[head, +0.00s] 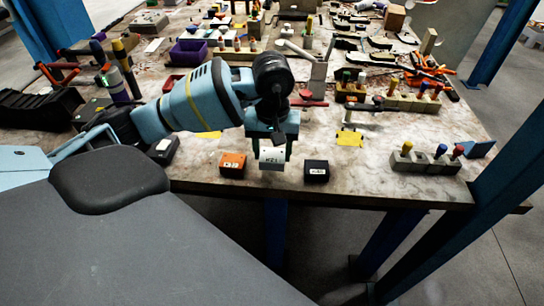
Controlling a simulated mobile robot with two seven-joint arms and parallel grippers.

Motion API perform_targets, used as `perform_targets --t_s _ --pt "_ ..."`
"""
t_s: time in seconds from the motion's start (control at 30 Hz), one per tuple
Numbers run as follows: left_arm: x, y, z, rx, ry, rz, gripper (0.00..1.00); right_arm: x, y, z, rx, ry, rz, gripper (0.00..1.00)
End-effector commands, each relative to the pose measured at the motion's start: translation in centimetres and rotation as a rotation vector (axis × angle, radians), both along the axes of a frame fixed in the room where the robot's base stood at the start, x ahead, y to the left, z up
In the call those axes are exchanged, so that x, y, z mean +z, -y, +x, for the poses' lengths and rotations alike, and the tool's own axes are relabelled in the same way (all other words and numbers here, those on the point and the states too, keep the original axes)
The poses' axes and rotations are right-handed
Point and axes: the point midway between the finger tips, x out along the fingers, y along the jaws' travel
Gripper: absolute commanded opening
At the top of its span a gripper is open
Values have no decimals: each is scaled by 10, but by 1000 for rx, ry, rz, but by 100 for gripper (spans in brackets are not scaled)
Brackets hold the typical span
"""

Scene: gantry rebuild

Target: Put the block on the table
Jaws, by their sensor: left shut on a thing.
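My left gripper (273,152) comes in from the left and points down at the front edge of the table. It is shut on a small white block (271,157) with dark lettering on its face. The gripper hides the block's top and sides. I cannot tell whether the block's underside touches the table (375,180). An orange block (233,165) stands to its left and a black block (316,171) to its right, both with small white labels. My right gripper is not in view.
A grey stepped holder (425,164) with coloured pegs stands at the right front. A yellow piece (349,138) lies behind the black block. A purple bin (188,51) and many tools crowd the back. The tabletop between the black block and the grey holder is bare.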

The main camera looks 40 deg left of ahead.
Motion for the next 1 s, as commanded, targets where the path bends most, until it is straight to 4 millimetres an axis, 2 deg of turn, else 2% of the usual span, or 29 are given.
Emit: perform_targets --t_s 0.2,0.43,0.83,0.87,1.0 --pt "-1 -6 8 3 1 1 25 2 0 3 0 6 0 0" --pt "-33 -5 6 1 1 0 25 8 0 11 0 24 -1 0" --pt "-40 -5 7 1 1 1 25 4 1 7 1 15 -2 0" --pt "-40 -5 6 1 -1 1 55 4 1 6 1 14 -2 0" --pt "-39 -5 6 1 1 1 74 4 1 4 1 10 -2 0"
